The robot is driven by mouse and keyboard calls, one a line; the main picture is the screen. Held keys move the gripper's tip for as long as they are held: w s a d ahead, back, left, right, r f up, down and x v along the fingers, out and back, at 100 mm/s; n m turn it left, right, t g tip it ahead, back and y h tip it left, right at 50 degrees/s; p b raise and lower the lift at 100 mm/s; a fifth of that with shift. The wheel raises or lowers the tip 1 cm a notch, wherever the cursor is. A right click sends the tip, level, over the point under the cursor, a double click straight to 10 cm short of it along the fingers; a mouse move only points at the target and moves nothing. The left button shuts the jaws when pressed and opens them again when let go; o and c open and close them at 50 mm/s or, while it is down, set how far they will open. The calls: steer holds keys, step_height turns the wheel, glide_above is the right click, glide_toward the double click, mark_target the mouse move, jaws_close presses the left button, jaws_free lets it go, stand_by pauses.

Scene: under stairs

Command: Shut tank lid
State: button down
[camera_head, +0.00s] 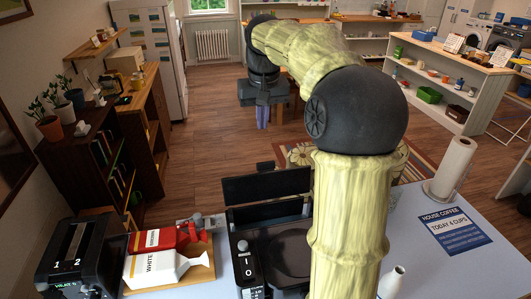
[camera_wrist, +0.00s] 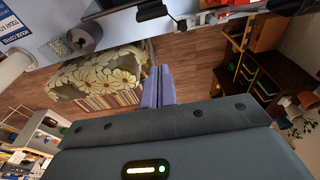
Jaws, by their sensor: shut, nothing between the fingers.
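A black coffee machine (camera_head: 245,268) with a power switch stands at the front of the pale blue table. A dark flat panel (camera_head: 267,185), which looks like the tank lid, stands raised at its back. The inside of the tank cannot be made out. My gripper (camera_head: 262,118) is beyond the far side of the table, higher up and apart from the panel, with its purple fingers pointing down. In the wrist view my gripper (camera_wrist: 158,88) has its fingers together and empty. There the table edge runs along the top, and part of a dark machine shows at the top.
A black toaster (camera_head: 78,255), red and white cartons (camera_head: 155,240) on a wooden tray, a paper towel roll (camera_head: 450,170), a blue coffee sign (camera_head: 455,230) and a white bottle (camera_head: 392,282) are on the table. My arm crosses above the table and hides its middle.

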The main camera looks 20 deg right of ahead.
steer(key=shift+w+f, duration=0.1)
steer(key=p, duration=0.4)
glide_above(267, 181)
steer(key=w+d, duration=0.1)
steer(key=w, duration=0.3)
step_height(267, 181, down, 9)
steer(key=shift+d, duration=0.1)
